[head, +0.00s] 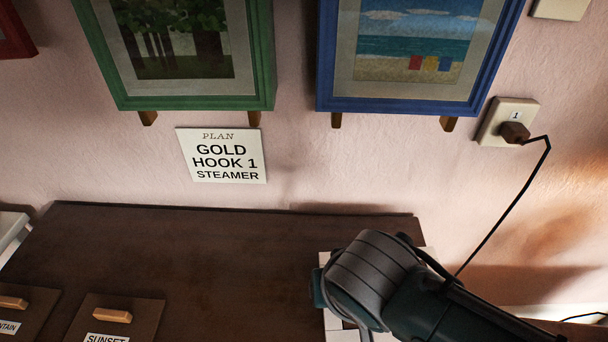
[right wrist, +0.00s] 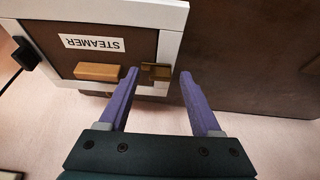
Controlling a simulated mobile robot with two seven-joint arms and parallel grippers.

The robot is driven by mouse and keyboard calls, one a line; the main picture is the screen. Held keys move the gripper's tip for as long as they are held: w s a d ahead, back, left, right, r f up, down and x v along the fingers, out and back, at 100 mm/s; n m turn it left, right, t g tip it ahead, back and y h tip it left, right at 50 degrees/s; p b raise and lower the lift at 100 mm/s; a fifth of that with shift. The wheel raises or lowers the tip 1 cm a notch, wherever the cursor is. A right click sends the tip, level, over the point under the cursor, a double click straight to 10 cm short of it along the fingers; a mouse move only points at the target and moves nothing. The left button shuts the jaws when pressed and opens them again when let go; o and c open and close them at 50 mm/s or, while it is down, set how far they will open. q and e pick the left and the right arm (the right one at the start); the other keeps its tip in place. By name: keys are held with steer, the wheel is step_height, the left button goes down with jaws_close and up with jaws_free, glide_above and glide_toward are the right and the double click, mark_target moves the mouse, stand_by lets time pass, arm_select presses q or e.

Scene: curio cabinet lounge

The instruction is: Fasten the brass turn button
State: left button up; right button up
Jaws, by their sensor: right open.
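The brass turn button (right wrist: 150,74) shows in the right wrist view at the edge of a brown door panel (right wrist: 105,42), beside the white frame (right wrist: 172,42). The panel carries an upside-down STEAMER label (right wrist: 92,43) and a wooden handle (right wrist: 98,72). My right gripper (right wrist: 158,75) is open, its purple fingertips on either side of the button, with nothing clamped. I cannot tell whether a finger touches it, or how far the button is turned. In the head view my right arm hides the gripper and button. My left gripper is in neither view.
The dark cabinet top (head: 200,255) bears two panels with wooden handles, one labelled SUNSET (head: 108,338). A plan sign (head: 222,156) hangs below green-framed (head: 190,103) and blue-framed (head: 400,104) pictures. A black cord runs from a plug (head: 514,132) down behind my right arm.

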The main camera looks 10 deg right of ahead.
steer(key=p+v, duration=0.4)
steer(key=v, duration=0.6)
steer(key=shift+p, duration=0.4)
steer(key=shift+w, duration=0.1)
